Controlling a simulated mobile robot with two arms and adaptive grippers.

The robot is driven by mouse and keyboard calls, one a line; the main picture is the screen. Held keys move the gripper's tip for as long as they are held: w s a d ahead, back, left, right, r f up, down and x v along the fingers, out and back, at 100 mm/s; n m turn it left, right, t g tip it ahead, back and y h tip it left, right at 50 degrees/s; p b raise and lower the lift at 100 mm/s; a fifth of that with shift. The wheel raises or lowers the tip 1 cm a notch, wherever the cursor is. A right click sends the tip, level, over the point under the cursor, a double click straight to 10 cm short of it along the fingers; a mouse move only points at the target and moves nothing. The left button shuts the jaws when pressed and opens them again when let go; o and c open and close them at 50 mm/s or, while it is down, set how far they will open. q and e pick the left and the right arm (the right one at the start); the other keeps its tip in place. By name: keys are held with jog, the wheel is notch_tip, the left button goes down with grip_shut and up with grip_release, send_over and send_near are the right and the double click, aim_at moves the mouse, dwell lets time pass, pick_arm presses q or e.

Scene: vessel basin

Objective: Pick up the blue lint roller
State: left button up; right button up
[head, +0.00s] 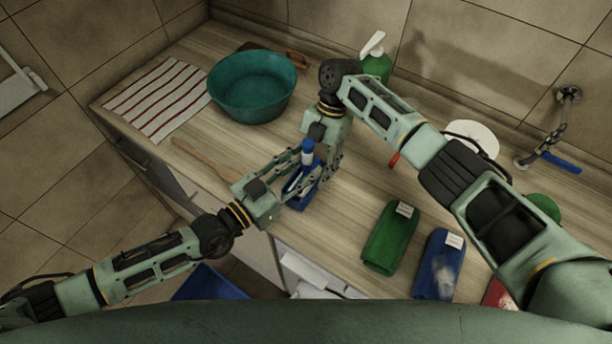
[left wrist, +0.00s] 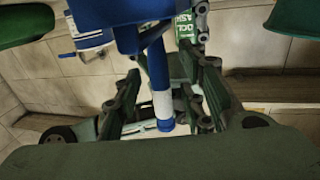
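The blue lint roller (head: 308,151) stands upright on the counter, with its wide blue base low and its blue-and-white handle up. My left gripper (head: 306,174) reaches in from the left with its fingers on either side of the roller. In the left wrist view the roller's handle (left wrist: 158,75) runs between the fingers (left wrist: 168,88), with a gap on at least one side, so this gripper looks open. My right gripper (head: 322,160) points down just behind and to the right of the handle. Its fingertips are partly hidden, and I cannot tell whether they touch the roller.
A teal basin (head: 252,87), a striped cloth (head: 156,99) and a wooden spoon (head: 205,160) lie to the left. A green bottle (head: 377,68) stands behind. Green (head: 391,239) and blue (head: 438,265) packages lie front right. The counter's front edge is close to the left gripper.

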pick_arm(q)
grip_shut()
dwell(0.5)
